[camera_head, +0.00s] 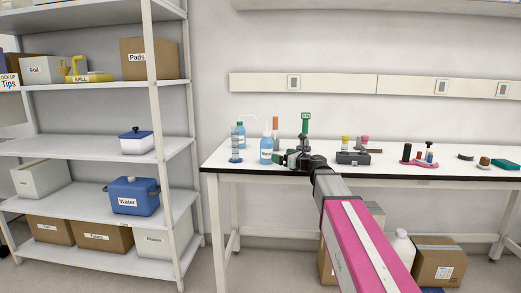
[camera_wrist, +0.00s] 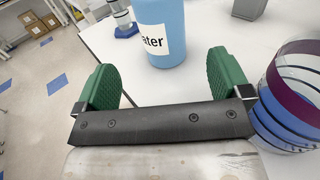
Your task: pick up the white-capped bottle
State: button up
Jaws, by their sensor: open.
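A blue bottle labelled "Water" (camera_head: 266,148) stands upright near the left end of the white bench. In the wrist view the blue bottle (camera_wrist: 160,38) is just ahead, between the lines of my two green fingers; its top is cut off there. A pale cap and spout show small in the head view. My gripper (camera_wrist: 162,82) is open and empty, its fingers on either side of the gap facing the bottle. In the head view my gripper (camera_head: 285,158) is just right of the bottle at the bench's front edge.
A clear cylinder with purple and blue bands (camera_wrist: 290,100) is close by my right finger. A graduated cylinder (camera_head: 235,148) and a second blue bottle (camera_head: 241,133) stand left of the labelled bottle. A grey rack (camera_head: 353,158) sits to the right.

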aim_at(272, 152)
jog(key=x, duration=0.5)
jog(key=shift+w+a, duration=0.2)
jog(key=shift+w, duration=0.15)
jog(key=shift+r+x, duration=0.15)
jog(key=shift+x, duration=1.15)
jog(key=shift+r+x, duration=0.15)
jog(key=shift+x, duration=1.2)
jog(key=shift+c, duration=0.4)
jog(key=c, duration=0.7)
